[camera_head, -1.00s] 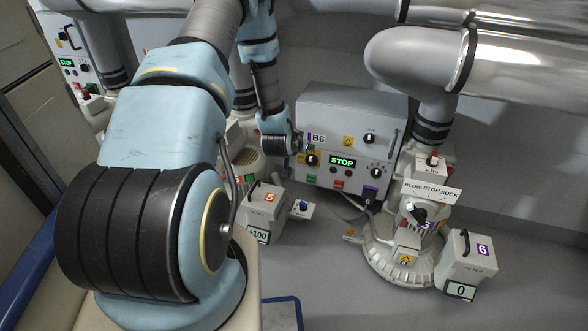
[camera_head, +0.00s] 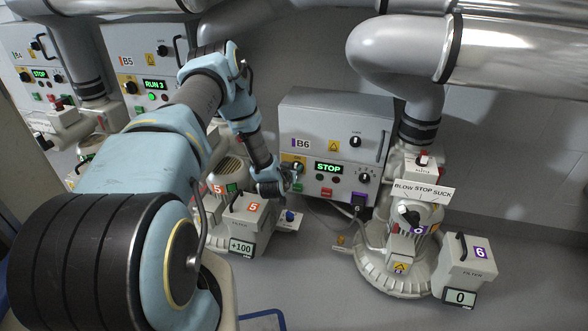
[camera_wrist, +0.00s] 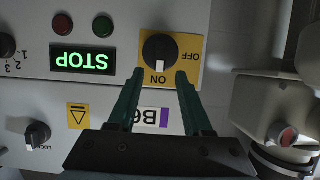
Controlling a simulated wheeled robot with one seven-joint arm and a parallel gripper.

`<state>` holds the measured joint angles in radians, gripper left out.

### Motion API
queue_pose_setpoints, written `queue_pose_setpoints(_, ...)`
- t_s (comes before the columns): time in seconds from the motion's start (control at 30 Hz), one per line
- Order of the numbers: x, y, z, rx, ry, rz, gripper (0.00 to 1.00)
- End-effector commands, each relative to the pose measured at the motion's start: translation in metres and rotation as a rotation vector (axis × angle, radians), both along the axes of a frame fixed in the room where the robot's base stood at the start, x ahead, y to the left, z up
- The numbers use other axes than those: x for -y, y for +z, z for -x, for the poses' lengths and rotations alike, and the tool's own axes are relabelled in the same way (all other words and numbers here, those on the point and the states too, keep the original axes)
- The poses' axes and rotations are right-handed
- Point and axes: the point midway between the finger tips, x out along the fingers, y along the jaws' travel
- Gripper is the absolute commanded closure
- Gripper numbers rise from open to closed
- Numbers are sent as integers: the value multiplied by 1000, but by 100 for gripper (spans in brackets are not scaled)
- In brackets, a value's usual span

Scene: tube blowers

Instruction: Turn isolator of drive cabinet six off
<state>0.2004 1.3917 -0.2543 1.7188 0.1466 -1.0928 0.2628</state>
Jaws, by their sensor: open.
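Drive cabinet B6 (camera_head: 345,113) is a grey box on the wall with a green lit STOP display (camera_head: 328,168). Its isolator (camera_wrist: 160,50) is a black rotary knob on a yellow plate marked ON and OFF. In the wrist view the picture is upside down, and the knob's white pointer is at ON. My gripper (camera_wrist: 157,82) is open, with its two green fingers pointing at the knob. The fingertips appear just short of the knob's ON side, with nothing between them. In the head view my gripper (camera_head: 288,180) is at the cabinet's left side and partly covers the isolator.
Cabinet B5 (camera_head: 155,65) shows RUN 3 to the left. Blower 6 (camera_head: 395,262) and filter box 6 (camera_head: 465,265) stand right. Filter box 5 (camera_head: 250,222) stands below my gripper.

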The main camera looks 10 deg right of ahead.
Motion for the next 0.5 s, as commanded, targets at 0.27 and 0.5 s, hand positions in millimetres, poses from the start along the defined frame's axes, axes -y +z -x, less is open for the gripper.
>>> queue_pose_setpoints(0.27, 9, -8, -15, -1, 0, 0, 50)
queue_pose_setpoints(0.5, 9, -7, -16, -1, 0, 0, 50)
